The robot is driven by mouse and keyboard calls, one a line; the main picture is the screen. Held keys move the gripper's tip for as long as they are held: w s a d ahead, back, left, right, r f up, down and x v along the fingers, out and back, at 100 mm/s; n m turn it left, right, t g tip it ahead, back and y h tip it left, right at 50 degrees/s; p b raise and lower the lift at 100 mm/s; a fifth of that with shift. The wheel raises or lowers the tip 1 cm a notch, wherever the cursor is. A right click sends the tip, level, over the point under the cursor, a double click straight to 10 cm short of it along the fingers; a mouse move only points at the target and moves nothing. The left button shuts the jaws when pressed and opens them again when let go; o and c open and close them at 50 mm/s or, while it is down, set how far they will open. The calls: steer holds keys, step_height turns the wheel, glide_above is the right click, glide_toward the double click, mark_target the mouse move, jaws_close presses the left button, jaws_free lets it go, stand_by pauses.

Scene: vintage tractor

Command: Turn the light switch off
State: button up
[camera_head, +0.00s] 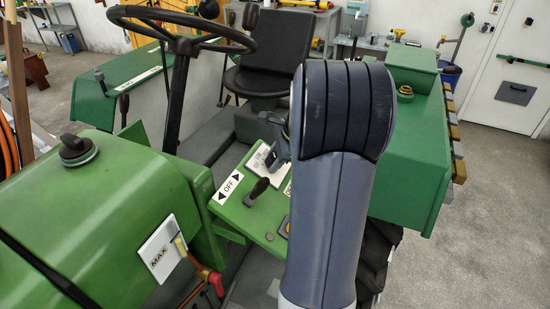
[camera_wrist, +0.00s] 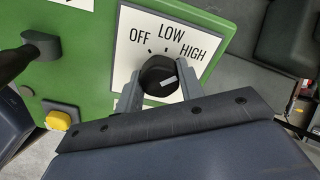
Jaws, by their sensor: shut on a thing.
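The light switch is a black rotary knob (camera_wrist: 157,70) on a white plate (camera_wrist: 126,51) marked OFF, LOW and HIGH. In the wrist view my gripper (camera_wrist: 160,82) has one grey finger on each side of the knob and is shut on it. A white mark on the knob's face slants towards the right; which label it lines up with is hard to tell. In the head view my gripper (camera_head: 274,150) is at the white plate (camera_head: 257,160) on the green panel, and my arm hides part of that area. The knob is not clear there.
A black lever (camera_head: 257,190) stands beside an OFF label with two arrows (camera_head: 230,185). A yellow button (camera_wrist: 58,120) sits on the same panel. The steering wheel (camera_head: 180,30), seat (camera_head: 275,48) and green fender (camera_head: 412,165) surround the panel. Open floor (camera_head: 480,230) lies to the right.

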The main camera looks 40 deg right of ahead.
steer(key=shift+c, duration=0.5)
steer(key=shift+n+b, duration=0.3)
steer(key=n+b, duration=0.2)
steer(key=n, duration=0.1)
steer(key=shift+f, duration=0.15)
steer(key=n+b, duration=0.3)
steer(key=n, duration=0.2)
steer(key=n+b, duration=0.2)
steer(key=n, duration=0.2)
steer(key=shift+n+b, duration=0.35)
steer(key=shift+n, duration=0.05)
steer(key=shift+n+b, duration=1.1)
steer(key=shift+n, duration=1.1)
